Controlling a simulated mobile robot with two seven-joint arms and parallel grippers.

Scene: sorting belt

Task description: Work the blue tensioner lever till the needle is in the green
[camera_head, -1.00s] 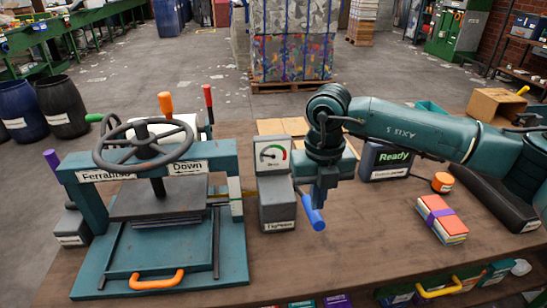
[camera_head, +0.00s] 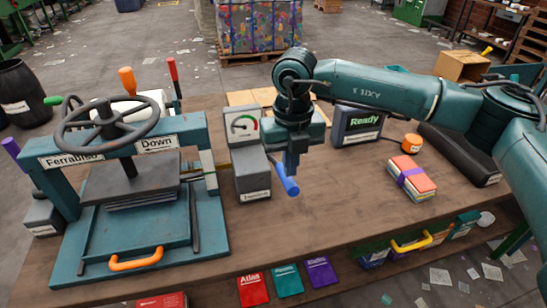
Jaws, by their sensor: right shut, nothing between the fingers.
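The tensioner is a grey box (camera_head: 253,178) with a gauge (camera_head: 243,126) on top, on the bench right of the press. The gauge has a white dial with a green arc at its right. Its small dark needle seems to lie left of the green. The blue lever (camera_head: 289,184) sticks out from the box's right side, slanting down toward the front right. My right gripper (camera_head: 290,170) points down at the lever, shut and with nothing between its fingers. It hides part of the lever; whether they touch I cannot tell. My left gripper is not in view.
The green press with its handwheel (camera_head: 112,125) stands left of the tensioner. A Ready display (camera_head: 360,124), an orange button (camera_head: 412,142) and a strapped book bundle (camera_head: 411,178) are at the right. The bench (camera_head: 330,215) is clear in front of the lever.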

